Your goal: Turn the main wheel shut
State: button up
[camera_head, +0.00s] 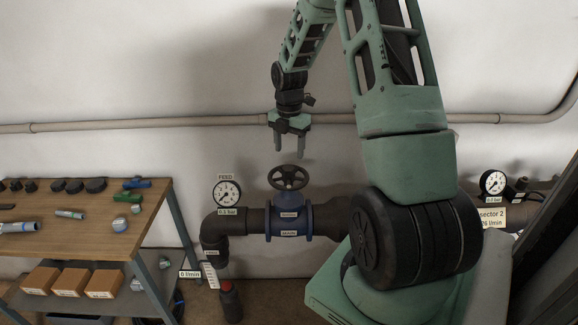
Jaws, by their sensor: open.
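The main wheel (288,177) is a dark spoked handwheel on top of a blue valve body (289,222) in the dark pipe. My gripper (292,156) points down above the wheel, with its two fingers apart and nothing between them. A gap shows between the fingertips and the wheel in the picture; the exact depth between them is hard to judge. The feed gauge (228,193) stands on the pipe left of the valve, and its tag seems to read 0.1 bar. A small label by the lower pipe reads 0 l/min (190,274).
A wooden workbench (150,215) with fittings stands at the left, with boxes (72,281) on its lower shelf. A wall conduit (215,122) runs behind my gripper. A second gauge (493,183) and a sector 2 label (491,216) are at the right. My arm hides part of the pipe.

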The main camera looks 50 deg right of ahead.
aim_at(289, 167)
notch_tip(289, 167, down, 8)
jog(key=shift+f+p, duration=0.1)
jog(key=shift+p, duration=0.8)
jog(key=c, duration=1)
